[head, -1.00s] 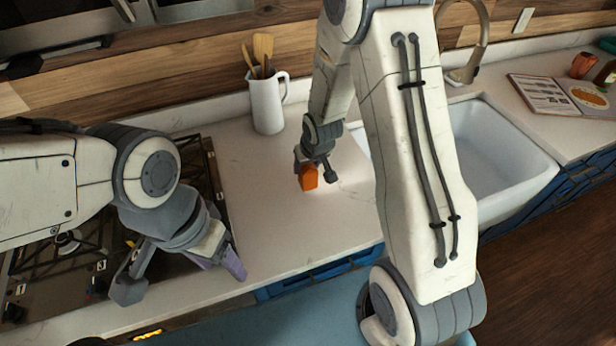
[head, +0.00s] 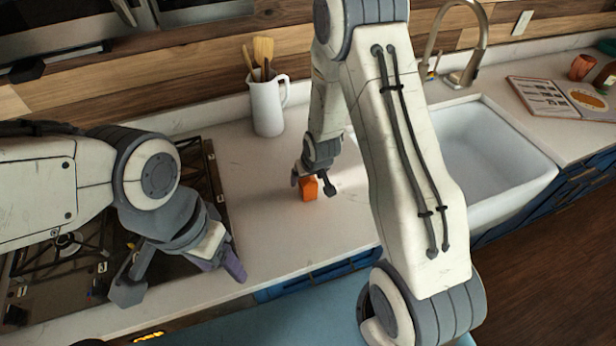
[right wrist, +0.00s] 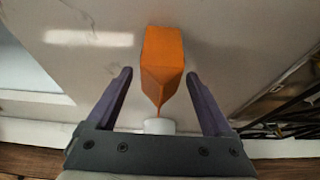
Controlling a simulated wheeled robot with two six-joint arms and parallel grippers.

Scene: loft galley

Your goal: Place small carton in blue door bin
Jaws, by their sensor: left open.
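The small orange carton (head: 309,190) stands on the white counter, left of the sink. My right gripper (head: 312,181) is at the carton, its fingers on either side. In the right wrist view the carton (right wrist: 163,62) shows between and beyond the spread fingers of my right gripper (right wrist: 159,75), with a gap at the left finger and a very narrow one at the right. My left gripper (head: 182,282) is open and empty over the front of the stove, away from the carton. I cannot make out a blue door bin.
A white pitcher (head: 268,108) with wooden utensils stands behind the carton. The sink (head: 480,150) and faucet (head: 463,45) are to the right, the stove (head: 60,270) to the left. A open book (head: 543,96) lies far right. Counter in front of the carton is clear.

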